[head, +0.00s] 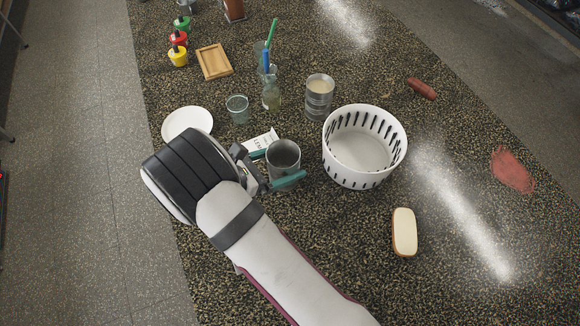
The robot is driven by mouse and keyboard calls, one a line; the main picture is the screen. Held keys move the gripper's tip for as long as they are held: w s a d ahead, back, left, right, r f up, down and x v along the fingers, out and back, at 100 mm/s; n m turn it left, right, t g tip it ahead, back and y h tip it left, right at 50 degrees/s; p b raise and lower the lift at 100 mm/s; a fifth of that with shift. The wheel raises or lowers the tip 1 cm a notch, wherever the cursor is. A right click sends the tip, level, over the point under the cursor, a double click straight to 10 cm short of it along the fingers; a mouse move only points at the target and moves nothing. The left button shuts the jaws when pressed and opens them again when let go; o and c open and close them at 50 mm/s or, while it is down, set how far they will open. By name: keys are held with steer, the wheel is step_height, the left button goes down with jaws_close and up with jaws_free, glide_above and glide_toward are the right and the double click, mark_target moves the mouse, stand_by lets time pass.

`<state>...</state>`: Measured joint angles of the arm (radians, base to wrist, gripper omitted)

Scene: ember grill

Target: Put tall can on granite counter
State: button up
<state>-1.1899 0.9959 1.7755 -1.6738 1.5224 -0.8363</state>
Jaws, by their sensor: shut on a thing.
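A grey, open-topped can (283,155), seemingly the tall can, is between the green-tipped fingers of my gripper (280,167). The fingers are shut on its sides, and it looks upright. Its base is partly hidden by the near finger, so I cannot tell whether it touches the counter. The speckled dark granite counter (330,240) spreads under and around it.
A white slotted basket (364,180) stands close to the right of the held can. A ribbed can (319,97), a glass (238,110) and a bottle (271,95) stand behind. A white plate (186,122) is left, a brush (404,232) right. The front counter is clear.

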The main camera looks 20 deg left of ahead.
steer(key=shift+f, duration=0.85)
steer(key=shift+f, duration=0.1)
steer(key=o, duration=1.1)
steer(key=shift+c, duration=0.2)
